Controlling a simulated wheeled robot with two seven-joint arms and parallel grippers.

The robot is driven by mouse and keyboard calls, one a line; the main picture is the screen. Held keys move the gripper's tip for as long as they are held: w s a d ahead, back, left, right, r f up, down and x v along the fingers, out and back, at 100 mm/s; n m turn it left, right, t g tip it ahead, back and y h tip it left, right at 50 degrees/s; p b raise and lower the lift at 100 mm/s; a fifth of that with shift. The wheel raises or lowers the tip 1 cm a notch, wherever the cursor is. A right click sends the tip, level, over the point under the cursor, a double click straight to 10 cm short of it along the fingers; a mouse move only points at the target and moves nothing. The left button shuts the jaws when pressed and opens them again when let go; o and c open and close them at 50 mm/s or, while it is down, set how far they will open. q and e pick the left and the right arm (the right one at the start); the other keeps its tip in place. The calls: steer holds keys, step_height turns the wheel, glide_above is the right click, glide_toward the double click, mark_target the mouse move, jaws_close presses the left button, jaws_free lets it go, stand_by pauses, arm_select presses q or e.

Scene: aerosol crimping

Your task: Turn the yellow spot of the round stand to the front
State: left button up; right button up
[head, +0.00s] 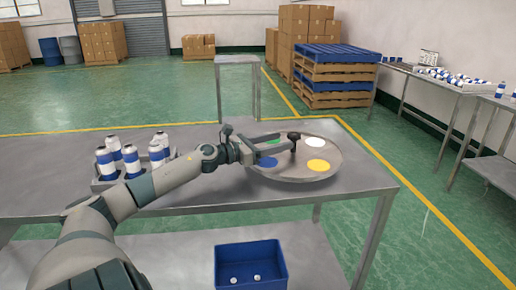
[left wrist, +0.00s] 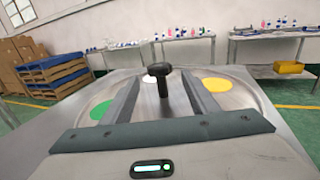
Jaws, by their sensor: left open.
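The round stand (head: 293,171) is a grey metal disc on the near table. It carries a yellow spot (head: 318,165) at its front right, a blue spot (head: 266,163) at front left, a white spot (head: 313,143) at back right and a green spot (head: 272,140) at back left, partly covered by my gripper. A dark knob (head: 294,136) on a post stands at the middle. My left gripper (head: 284,141) is open over the disc. In the left wrist view the knob (left wrist: 159,70) shows between the spread fingers, with yellow (left wrist: 217,85) to the right. My right gripper is not in view.
Several white-and-blue cans (head: 131,160) stand in a tray left of my left arm. A blue bin (head: 250,265) with small white parts is on the lower shelf. The table's right end (head: 370,185) is clear. A small empty table (head: 238,60) stands behind.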

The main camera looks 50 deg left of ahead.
arm_select(q)
steer(key=shift+v, duration=3.45)
